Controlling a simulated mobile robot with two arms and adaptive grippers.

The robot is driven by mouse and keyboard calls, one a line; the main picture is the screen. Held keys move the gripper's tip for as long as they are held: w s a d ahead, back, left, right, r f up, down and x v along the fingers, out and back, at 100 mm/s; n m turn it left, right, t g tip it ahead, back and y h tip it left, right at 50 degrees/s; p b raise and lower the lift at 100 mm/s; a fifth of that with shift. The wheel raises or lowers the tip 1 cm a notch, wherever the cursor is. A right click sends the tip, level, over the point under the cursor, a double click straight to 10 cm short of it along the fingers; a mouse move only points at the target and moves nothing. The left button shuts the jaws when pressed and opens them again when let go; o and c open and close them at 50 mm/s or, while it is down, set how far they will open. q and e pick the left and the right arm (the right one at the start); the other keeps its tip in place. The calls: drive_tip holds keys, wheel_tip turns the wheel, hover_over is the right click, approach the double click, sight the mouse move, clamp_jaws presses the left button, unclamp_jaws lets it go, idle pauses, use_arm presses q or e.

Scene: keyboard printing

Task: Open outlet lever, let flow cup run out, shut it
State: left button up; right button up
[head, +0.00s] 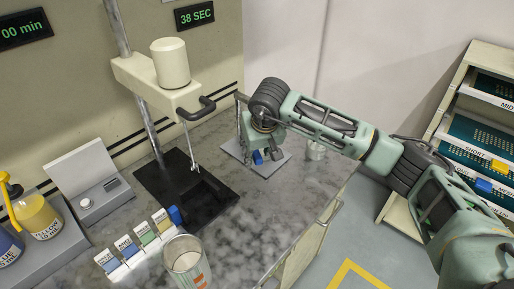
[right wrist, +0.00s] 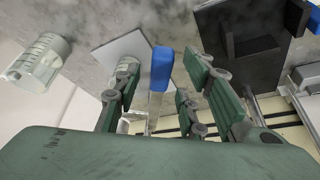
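My right gripper (head: 264,137) is over the flow cup stand's pale base plate (head: 270,168) at the back right of the bench. In the right wrist view the right gripper (right wrist: 160,72) is open, with a finger on each side of the outlet lever's blue handle (right wrist: 162,68). A gap shows on both sides of the handle. The lever's blue end also shows below the gripper in the head view (head: 257,157). The flow cup itself is mostly hidden by my right gripper and wrist. My left gripper is not in view.
A clear graduated beaker (head: 315,151) stands right of the plate, partly behind my arm. Left are a black tray (head: 160,181) under a stirrer (head: 171,65), a can (head: 186,259) and colour cards (head: 147,237). A timer (head: 194,16) reads 38 SEC. The front right bench is clear.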

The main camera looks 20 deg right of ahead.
drive_tip(key=shift+f, duration=0.15)
drive_tip(key=shift+c, duration=0.7)
clamp_jaws()
